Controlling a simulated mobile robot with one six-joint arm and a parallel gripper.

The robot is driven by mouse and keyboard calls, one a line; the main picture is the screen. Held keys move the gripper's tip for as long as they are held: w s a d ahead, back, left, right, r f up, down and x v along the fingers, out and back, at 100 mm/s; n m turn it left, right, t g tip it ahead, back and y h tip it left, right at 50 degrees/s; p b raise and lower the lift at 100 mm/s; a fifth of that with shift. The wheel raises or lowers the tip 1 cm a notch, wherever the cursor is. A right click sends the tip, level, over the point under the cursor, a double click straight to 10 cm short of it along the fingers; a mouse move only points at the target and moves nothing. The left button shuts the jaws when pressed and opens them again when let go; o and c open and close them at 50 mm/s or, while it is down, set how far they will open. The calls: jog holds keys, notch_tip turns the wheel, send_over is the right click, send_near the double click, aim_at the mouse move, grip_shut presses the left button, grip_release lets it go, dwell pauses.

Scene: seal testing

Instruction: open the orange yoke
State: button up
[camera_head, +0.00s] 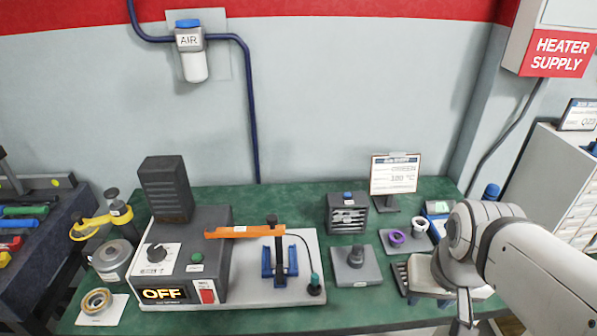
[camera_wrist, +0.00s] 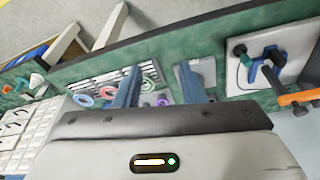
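The orange yoke (camera_head: 245,231) is a long bar lying level. It reaches from beside the grey control box (camera_head: 160,262) across the back of the pale base plate (camera_head: 250,288), behind a blue fixture (camera_head: 280,262) with a dark upright post. In the wrist view, part of an orange bar (camera_wrist: 297,98) shows at the right edge, beside the blue fixture (camera_wrist: 268,68). My gripper (camera_wrist: 158,75) is open and empty, its two blue-grey fingers apart. It is at the right end of the bench, well to the right of the yoke and not touching it.
The box display reads OFF. Between my gripper and the yoke stand a grey block with a peg (camera_head: 355,265) and a dark rack (camera_head: 347,213). A green probe (camera_head: 314,285) stands at the plate's right edge.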

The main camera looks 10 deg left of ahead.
jog(key=shift+o, duration=1.2)
jog(key=w+a+r+n+p, duration=0.1)
jog(key=w+a+r+n, duration=0.2)
jog(key=w+a, duration=0.4)
jog(key=shift+w+r+n+g+p, duration=0.3)
jog(key=shift+w+r+n+g, duration=0.1)
jog(key=shift+w+r, duration=0.3)
jog(key=n+g+p, duration=0.2)
jog(key=n+p, duration=0.1)
jog(key=n, duration=0.5)
send_over(272, 217)
jog(key=shift+f, duration=0.2)
jog(key=shift+a+f, duration=0.1)
jog(key=shift+f, duration=0.2)
notch_tip(272, 217, down, 7)
jog(key=shift+f, duration=0.1)
